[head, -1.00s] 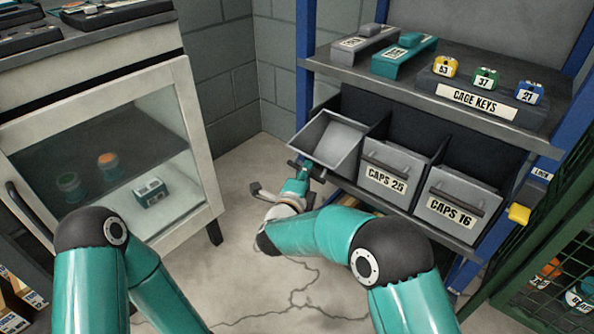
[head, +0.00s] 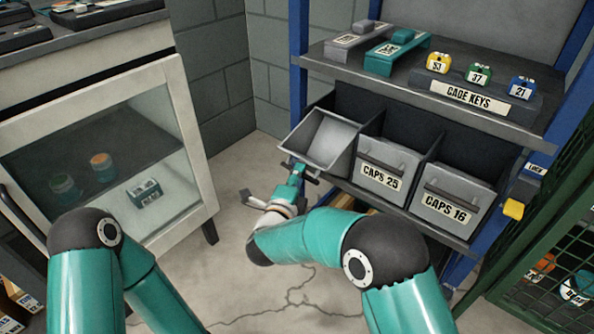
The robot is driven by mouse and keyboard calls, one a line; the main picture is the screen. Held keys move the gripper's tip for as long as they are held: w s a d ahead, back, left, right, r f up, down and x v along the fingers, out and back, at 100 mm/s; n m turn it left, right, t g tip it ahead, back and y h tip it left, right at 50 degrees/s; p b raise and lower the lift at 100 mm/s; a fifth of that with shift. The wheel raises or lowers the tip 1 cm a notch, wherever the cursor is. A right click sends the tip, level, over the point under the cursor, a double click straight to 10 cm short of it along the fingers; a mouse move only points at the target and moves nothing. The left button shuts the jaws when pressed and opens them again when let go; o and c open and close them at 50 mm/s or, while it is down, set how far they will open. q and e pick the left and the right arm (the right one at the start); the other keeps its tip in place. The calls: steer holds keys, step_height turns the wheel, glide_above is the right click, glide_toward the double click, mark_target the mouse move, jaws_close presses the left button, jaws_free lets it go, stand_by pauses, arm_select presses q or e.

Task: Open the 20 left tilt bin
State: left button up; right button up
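The left tilt bin (head: 325,138) is a grey bin at the left end of the row on the shelf unit. It is tilted forward, and its empty-looking inside shows. Its front label is hidden. My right gripper (head: 298,173) is at the low front edge of this bin, by its dark handle bar. The fingers are small and partly hidden, so I cannot tell whether they are closed on the handle. Of my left arm only upper links show at the lower left; its gripper is out of view.
The closed bins CAPS 25 (head: 380,172) and CAPS 16 (head: 447,203) stand to the right. Above is a shelf with a CAGE KEYS block (head: 470,97). A glass-door cabinet (head: 195,130) stands left. Bare floor (head: 225,255) lies between. A green mesh cage (head: 560,240) is at right.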

steer(key=v, duration=0.5)
steer(key=shift+a, duration=0.1)
